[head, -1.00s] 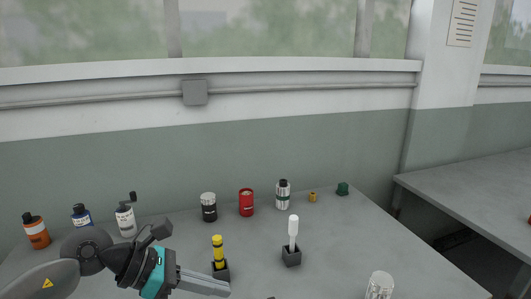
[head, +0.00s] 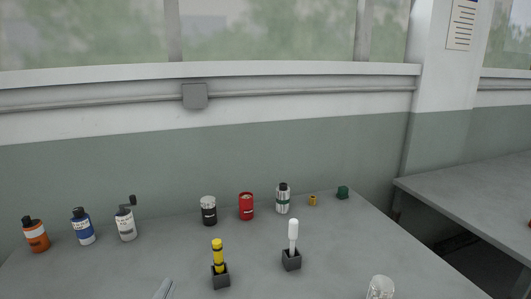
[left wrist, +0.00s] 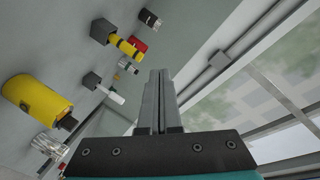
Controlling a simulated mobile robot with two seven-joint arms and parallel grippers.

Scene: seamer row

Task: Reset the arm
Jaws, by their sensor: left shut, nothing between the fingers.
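My left gripper (head: 164,290) shows only as grey fingertips at the bottom edge of the head view, low over the table. In the left wrist view its two fingers (left wrist: 158,100) lie together, with nothing between them. The rest of the left arm is out of the head view. My right gripper is not in view. The fingers are apart from the yellow tool in its dark holder (head: 221,280) and from the white-handled tool in its holder (head: 291,262).
Orange (head: 36,236), blue-labelled (head: 83,228) and white (head: 126,224) bottles stand at the left. A black-and-white jar (head: 209,211), red can (head: 246,207) and green-banded bottle (head: 283,199) stand at the back. A clear glass (head: 380,288) is at front right. A yellow container (left wrist: 38,100) shows in the wrist view.

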